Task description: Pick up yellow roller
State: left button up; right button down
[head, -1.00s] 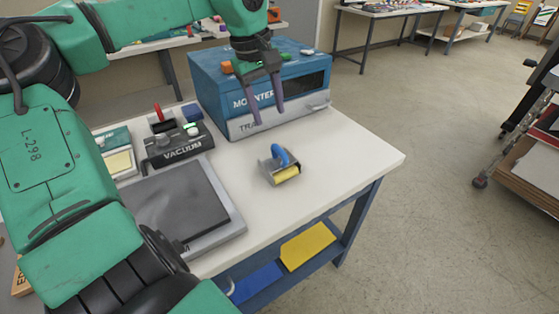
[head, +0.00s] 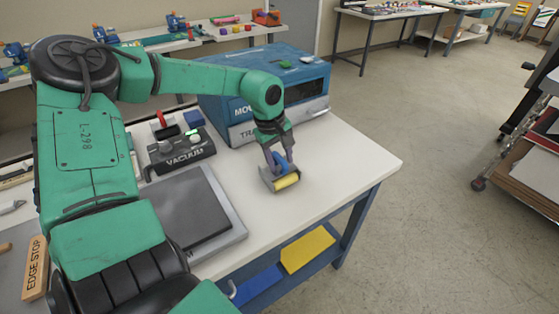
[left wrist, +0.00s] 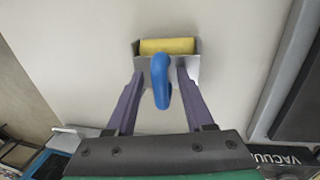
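The yellow roller (head: 286,181) sits on the white table top, in a grey metal frame with a blue handle. In the left wrist view the yellow roller (left wrist: 167,46) is at the top middle, and its blue handle (left wrist: 161,82) points toward my gripper. My left gripper (head: 277,165) is down over the roller from above. In the left wrist view its two purple fingers (left wrist: 158,82) stand apart, one on each side of the blue handle, with visible gaps to it. The fingertips are close to the grey frame; whether they touch it I cannot tell. My right gripper is not in view.
A blue mounter box (head: 225,95) stands behind the roller. A vacuum unit (head: 181,152) and a dark flat plate (head: 190,213) lie to the left. The white table (head: 340,165) is clear to the right, up to its edge. A wooden edge stop (head: 35,268) lies at far left.

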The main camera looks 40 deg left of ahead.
pick_arm(q)
grip_shut()
dwell(1.2)
